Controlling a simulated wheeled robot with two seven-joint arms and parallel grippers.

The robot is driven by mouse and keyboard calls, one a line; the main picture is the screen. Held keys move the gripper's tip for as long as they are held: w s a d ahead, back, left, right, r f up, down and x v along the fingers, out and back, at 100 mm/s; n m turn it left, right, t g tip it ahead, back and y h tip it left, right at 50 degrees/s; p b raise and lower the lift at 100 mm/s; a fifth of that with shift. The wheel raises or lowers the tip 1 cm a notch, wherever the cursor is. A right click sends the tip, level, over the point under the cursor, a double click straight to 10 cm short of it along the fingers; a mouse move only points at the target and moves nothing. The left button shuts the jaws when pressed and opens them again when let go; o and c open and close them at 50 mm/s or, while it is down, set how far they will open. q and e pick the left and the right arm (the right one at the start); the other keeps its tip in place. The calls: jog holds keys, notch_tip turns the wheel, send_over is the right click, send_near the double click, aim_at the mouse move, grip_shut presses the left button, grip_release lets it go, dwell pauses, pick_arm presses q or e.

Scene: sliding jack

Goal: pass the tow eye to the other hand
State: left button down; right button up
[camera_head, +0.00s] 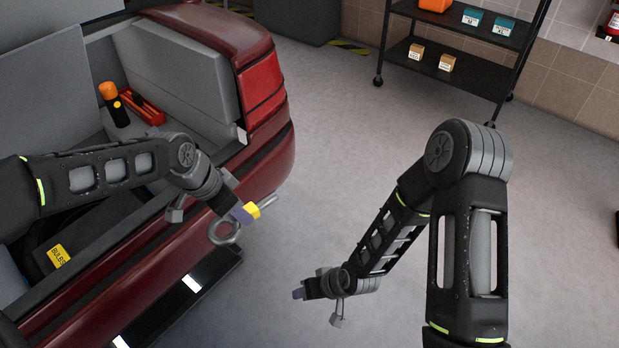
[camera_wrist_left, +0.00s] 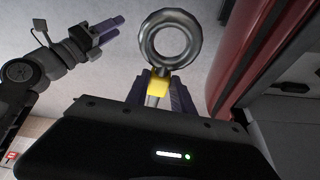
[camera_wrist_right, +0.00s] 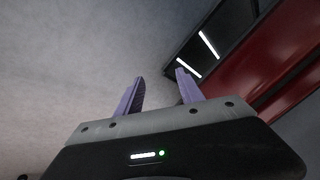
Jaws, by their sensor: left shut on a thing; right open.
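The tow eye (camera_head: 224,233) is a grey metal ring on a shank with a yellow band. My left gripper (camera_head: 238,207) is shut on it near the yellow band, beside the car's rear edge. In the left wrist view the ring (camera_wrist_left: 171,40) sticks out beyond the fingers, and the yellow part (camera_wrist_left: 159,84) lies between them. My right gripper (camera_head: 299,293) is lower and to the right, apart from the tow eye. In the right wrist view its purple fingers (camera_wrist_right: 158,92) are spread with nothing between them.
The red car (camera_head: 262,85) has its boot open at the left, holding an orange-topped flashlight (camera_head: 113,104), a red tray (camera_head: 142,107) and a box marked BULBS (camera_head: 59,255). A black shelf cart (camera_head: 462,72) stands at the back right. The floor between is clear.

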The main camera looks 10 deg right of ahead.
jog(key=w+d+r+n+t+y, duration=0.3)
jog(key=w+r+n+t, duration=0.45)
jog(key=w+r, duration=1.2)
notch_tip(320, 180, up, 9)
jog(key=w+n+g+y, duration=0.25)
jog(key=n+y, duration=0.25)
jog(key=n, duration=0.5)
jog(key=s+d+n+g, duration=0.1)
jog(key=s+n+g, duration=0.7)
jog(key=s+n, duration=0.2)
jog(key=shift+d+r, duration=0.15)
jog(key=shift+r, duration=0.25)
